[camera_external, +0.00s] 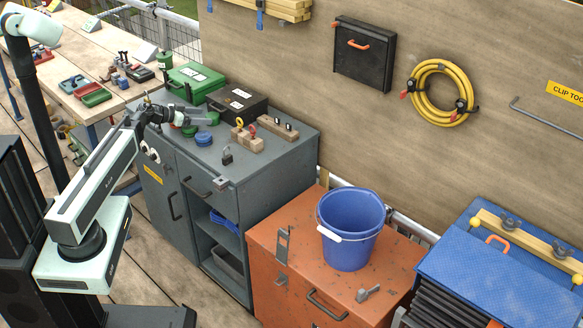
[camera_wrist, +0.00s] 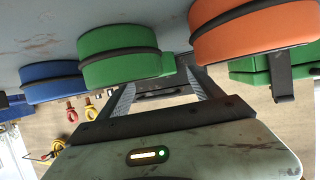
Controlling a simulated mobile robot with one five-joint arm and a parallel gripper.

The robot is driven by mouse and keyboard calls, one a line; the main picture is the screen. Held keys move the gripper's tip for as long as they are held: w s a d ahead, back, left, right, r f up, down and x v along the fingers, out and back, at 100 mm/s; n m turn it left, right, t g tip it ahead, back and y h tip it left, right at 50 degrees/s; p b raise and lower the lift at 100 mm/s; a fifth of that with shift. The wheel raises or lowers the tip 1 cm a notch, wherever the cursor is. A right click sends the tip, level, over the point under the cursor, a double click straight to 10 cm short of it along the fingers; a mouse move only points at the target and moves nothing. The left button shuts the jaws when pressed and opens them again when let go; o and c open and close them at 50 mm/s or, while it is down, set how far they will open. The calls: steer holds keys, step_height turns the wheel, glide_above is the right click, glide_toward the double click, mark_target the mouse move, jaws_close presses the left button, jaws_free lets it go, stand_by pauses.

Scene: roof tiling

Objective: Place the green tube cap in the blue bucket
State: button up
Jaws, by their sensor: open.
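The green tube cap (camera_wrist: 115,55) is a short round cap with a dark band. In the wrist view it stands between a blue cap (camera_wrist: 52,82) and an orange cap (camera_wrist: 255,30). My gripper (camera_wrist: 160,84) is open and empty, its fingers spread close to the green cap, which overlaps one finger in the picture. In the external view my gripper (camera_external: 190,116) is low over the grey cabinet top, with green (camera_external: 189,131) and blue (camera_external: 204,139) round pieces beside it. The blue bucket (camera_external: 350,232) stands upright on the orange cabinet; its inner bottom is hidden.
The grey cabinet (camera_external: 270,160) also holds a green case (camera_external: 190,80), a black case (camera_external: 238,101), wooden blocks (camera_external: 247,140) and a padlock (camera_external: 227,156). The orange cabinet (camera_external: 270,255) carries loose metal pieces. A blue-topped chest (camera_external: 480,260) stands at the right.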

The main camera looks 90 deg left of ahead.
steer(key=p+v, duration=0.1)
steer(key=v, duration=0.2)
steer(key=shift+s+d+r, duration=0.1)
steer(key=shift+r, duration=0.1)
steer(key=shift+o, duration=0.4)
steer(key=shift+s+d, duration=0.1)
steer(key=shift+s, duration=0.05)
steer(key=shift+o, duration=0.2)
